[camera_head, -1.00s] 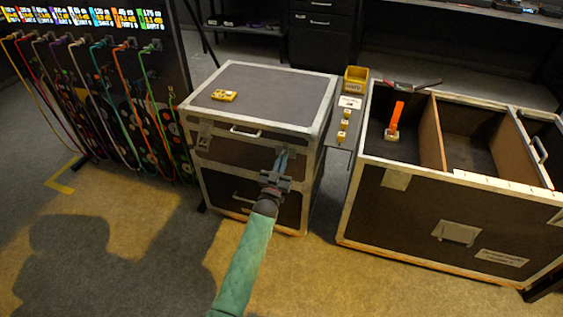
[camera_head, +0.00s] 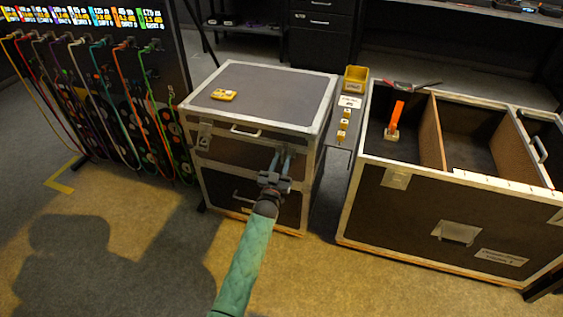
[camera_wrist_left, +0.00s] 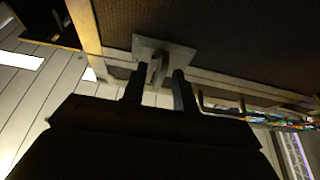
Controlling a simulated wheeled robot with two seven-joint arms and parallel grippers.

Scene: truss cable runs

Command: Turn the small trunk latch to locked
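The small trunk (camera_head: 262,95) is a dark case with pale metal edges, its lid down. One latch (camera_head: 205,138) shows on its front at the left. My left gripper (camera_head: 281,156) is at the right part of the trunk's front and hides the latch area there. In the left wrist view, a metal latch plate (camera_wrist_left: 172,52) with a protruding tab (camera_wrist_left: 157,70) is just ahead of the gripper (camera_wrist_left: 157,88). The two fingers are apart, on either side of the tab; I cannot tell whether either touches it. My right gripper is not in view.
A yellow device (camera_head: 224,94) lies on the trunk lid. A large open compartmented case (camera_head: 440,210) stands at the right, with an orange-handled item (camera_head: 396,118) inside. A narrow shelf with a yellow bin (camera_head: 355,78) lies between. A cable rack (camera_head: 120,110) stands at the left.

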